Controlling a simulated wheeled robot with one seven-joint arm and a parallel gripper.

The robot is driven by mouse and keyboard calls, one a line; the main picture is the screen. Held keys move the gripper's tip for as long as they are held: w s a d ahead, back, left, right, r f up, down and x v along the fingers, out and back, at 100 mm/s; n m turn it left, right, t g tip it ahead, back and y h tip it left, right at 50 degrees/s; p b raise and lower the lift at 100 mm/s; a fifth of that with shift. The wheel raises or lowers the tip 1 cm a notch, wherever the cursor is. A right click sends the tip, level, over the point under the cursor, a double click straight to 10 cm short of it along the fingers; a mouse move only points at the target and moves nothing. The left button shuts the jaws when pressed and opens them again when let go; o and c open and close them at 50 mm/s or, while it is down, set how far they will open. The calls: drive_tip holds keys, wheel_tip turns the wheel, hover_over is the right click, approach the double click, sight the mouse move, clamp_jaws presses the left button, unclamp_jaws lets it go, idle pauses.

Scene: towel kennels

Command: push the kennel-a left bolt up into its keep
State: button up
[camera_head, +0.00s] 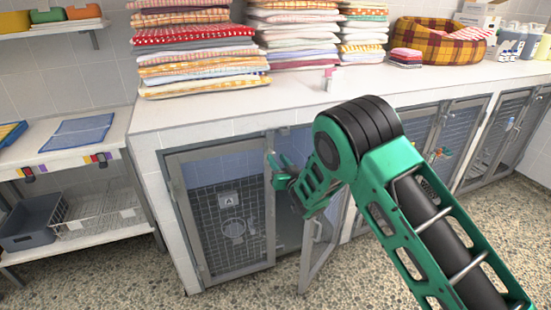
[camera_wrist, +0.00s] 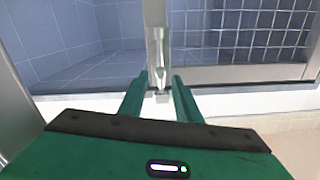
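The near kennel's left mesh door (camera_head: 222,215) is closed in its frame in the head view. My gripper (camera_head: 283,172) is at the upper right edge of that door. In the wrist view a grey metal bolt (camera_wrist: 158,48) runs along the door's edge post. My gripper (camera_wrist: 160,92) is open, with one green finger on each side of the bolt's lower end in that picture. I cannot tell whether the fingers touch it. The bolt's keep cannot be made out, and my gripper hides the bolt in the head view.
The neighbouring door (camera_head: 320,245) stands ajar, swung outward beside my arm. The white counter (camera_head: 300,105) above bears towel stacks (camera_head: 200,45) and a plaid pet bed (camera_head: 437,42). A shelf unit (camera_head: 75,240) stands at the left. The speckled floor (camera_head: 120,280) in front is clear.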

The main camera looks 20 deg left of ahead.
drive_tip(key=v, duration=0.7)
